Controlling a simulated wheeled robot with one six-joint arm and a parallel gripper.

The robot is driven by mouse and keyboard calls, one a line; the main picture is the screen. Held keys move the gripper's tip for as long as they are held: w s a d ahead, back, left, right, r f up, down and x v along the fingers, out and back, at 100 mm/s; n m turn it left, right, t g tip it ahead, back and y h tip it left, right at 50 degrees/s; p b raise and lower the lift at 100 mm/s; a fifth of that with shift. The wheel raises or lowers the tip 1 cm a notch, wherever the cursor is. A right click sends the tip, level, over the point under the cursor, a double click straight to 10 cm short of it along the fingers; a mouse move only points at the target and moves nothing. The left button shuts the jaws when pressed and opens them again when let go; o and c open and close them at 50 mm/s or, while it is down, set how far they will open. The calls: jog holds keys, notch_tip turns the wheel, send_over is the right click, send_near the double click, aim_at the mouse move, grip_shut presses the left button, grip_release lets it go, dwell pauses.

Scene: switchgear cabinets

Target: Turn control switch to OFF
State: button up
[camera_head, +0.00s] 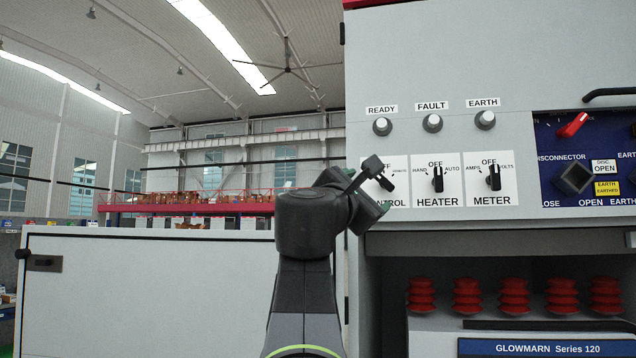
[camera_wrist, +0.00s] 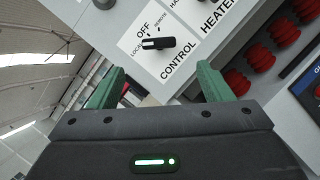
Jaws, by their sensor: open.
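The CONTROL switch (camera_head: 386,183) is a black knob on a white plate at the left end of the switch row. In the wrist view the knob (camera_wrist: 160,43) shows clearly, with its white-marked end pointing toward the LOCAL label and away from OFF. In the head view it tilts to the upper left, and my arm hides the left part of its plate. My gripper (camera_wrist: 160,68) is open and empty, with its green fingers on either side of the knob in the picture. They appear apart from it; the exact gap cannot be told.
The HEATER switch (camera_head: 437,179) and METER switch (camera_head: 493,177) stand to the right. Indicator lamps (camera_head: 432,123) sit above. A blue panel with a red handle (camera_head: 573,125) is farther right. Red insulators (camera_head: 466,297) fill the recess below. A lower cabinet (camera_head: 150,290) stands left.

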aim_at(381, 181)
jog(key=p+x, duration=0.3)
jog(key=x, duration=0.8)
jog(key=shift+w+d+r, duration=0.1)
jog(key=shift+w+d, duration=0.05)
jog(key=shift+w, duration=0.2)
jog(key=shift+c, duration=0.4)
jog(key=c, duration=0.9)
jog(key=shift+m, duration=0.5)
jog(key=m+g+p, duration=0.2)
jog(key=m, duration=0.2)
jog(key=shift+r+h, duration=0.1)
jog(key=shift+h, duration=0.3)
jog(key=shift+m+g+y+p, duration=0.3)
jog(key=shift+m+g+p, duration=0.7)
jog(key=shift+m, duration=1.3)
